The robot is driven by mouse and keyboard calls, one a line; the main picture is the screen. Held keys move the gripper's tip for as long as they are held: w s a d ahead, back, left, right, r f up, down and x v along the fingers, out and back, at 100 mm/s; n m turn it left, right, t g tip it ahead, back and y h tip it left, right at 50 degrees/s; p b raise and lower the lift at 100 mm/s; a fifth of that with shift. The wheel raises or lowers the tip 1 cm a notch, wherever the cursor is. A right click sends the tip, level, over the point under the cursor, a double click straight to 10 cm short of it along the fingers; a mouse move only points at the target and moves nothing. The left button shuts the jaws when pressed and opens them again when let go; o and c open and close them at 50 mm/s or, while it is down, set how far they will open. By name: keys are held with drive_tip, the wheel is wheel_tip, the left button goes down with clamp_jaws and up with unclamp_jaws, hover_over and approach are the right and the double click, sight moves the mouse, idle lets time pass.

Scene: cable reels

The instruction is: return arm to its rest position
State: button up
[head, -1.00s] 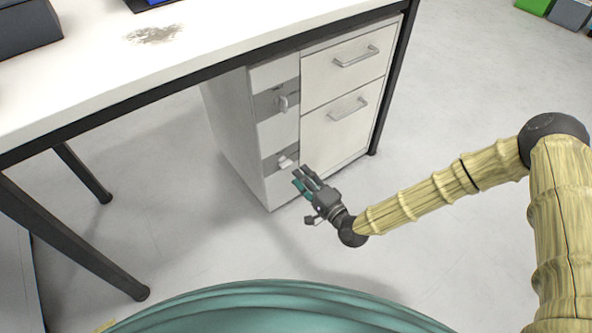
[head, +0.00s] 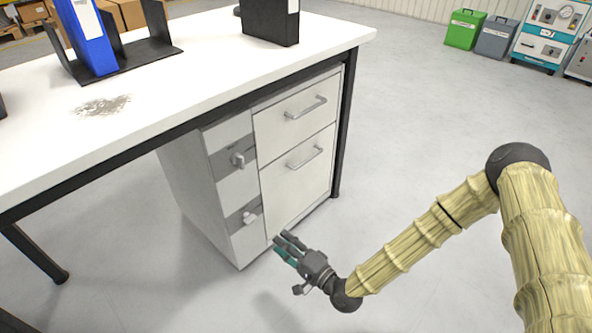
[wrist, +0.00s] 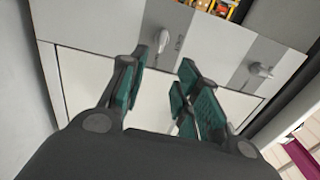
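My arm (head: 415,243) reaches from the right edge of the head view, bent at the elbow. My gripper (head: 281,243) is low in front of the grey and white drawer cabinet (head: 296,168), by its lower part. In the wrist view my gripper (wrist: 163,62) has its green-padded fingers spread, with nothing between them. The cabinet front and two knobs show behind the fingers; one knob (wrist: 160,42) lies beyond the gap and the other (wrist: 261,70) to the right. I cannot tell whether a fingertip touches the cabinet.
The white desk (head: 215,68) stands over the cabinet. It holds a blue binder (head: 88,38), a black binder (head: 270,20) and a grey smudge (head: 103,105). Green (head: 464,29) and grey (head: 496,37) bins stand far back. The floor (head: 430,120) behind my arm is clear.

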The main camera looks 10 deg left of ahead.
drive_tip(key=s+d+f+n+g+h+p, duration=0.1)
drive_tip(key=s+d+f+n+g+h, duration=0.15)
drive_tip(key=s+d+f, duration=0.35)
drive_tip(key=s+d+f+n+g+h, duration=0.2)
drive_tip(key=s+d+f+g+h, duration=0.15)
drive_tip(key=s+f, duration=0.35)
drive_tip(key=s+d+r+n+g+h+p, duration=0.1)
drive_tip(key=s+d+g+h, duration=0.25)
drive_tip(key=s+d, duration=0.6)
drive_tip(key=s+d+r+n+g+h+p, duration=0.15)
drive_tip(key=s+d+h, duration=0.45)
drive_tip(key=d, duration=0.7)
wheel_tip(320, 180, up, 37)
drive_tip(key=y+p, duration=0.1)
drive_tip(key=p, duration=3.5)
drive_tip(key=shift+s+a+p, duration=0.3)
drive_tip(key=shift+s, duration=0.15)
